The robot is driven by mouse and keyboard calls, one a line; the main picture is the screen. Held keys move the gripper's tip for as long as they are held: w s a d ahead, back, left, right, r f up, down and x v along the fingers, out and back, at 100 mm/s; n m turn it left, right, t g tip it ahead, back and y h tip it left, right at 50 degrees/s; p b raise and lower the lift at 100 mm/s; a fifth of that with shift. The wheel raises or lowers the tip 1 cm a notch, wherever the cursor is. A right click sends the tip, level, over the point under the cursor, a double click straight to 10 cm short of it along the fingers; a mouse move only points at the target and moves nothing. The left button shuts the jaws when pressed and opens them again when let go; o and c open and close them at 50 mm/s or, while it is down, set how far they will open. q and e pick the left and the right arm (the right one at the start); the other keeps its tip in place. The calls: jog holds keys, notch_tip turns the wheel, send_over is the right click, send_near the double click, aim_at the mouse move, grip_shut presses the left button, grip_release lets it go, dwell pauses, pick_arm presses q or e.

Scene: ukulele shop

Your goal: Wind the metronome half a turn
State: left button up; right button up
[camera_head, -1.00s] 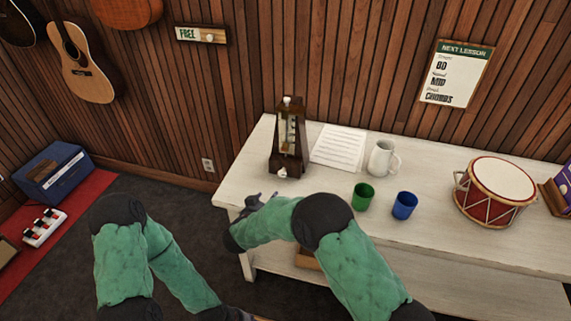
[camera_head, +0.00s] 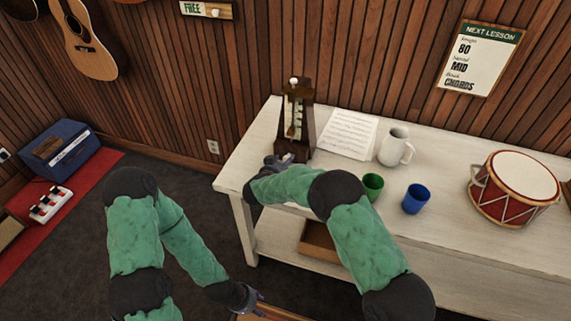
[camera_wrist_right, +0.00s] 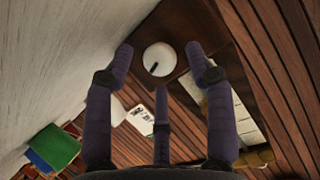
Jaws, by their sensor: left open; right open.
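The dark wooden metronome (camera_head: 299,115) stands upright at the back left of the white table. In the right wrist view its round white winding knob (camera_wrist_right: 159,59) shows on the dark wood, with a short dark mark pointing down-left. My right gripper (camera_head: 272,162) is at the metronome's lower front and hides the knob in the head view. In the right wrist view my right gripper (camera_wrist_right: 159,66) is open, with fingertips on both sides of the knob and gaps between. My left gripper (camera_head: 256,301) is open and empty, low beside the table's front left.
On the table (camera_head: 455,145) are a paper sheet (camera_head: 347,133), a white mug (camera_head: 394,146), a green cup (camera_head: 372,187), a blue cup (camera_head: 415,199) and a red drum (camera_head: 513,190). The cups stand close to my right forearm. A wooden box (camera_head: 318,240) sits on the lower shelf.

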jog(key=shift+x, duration=0.8)
jog(key=shift+c, duration=0.3)
grip_shut()
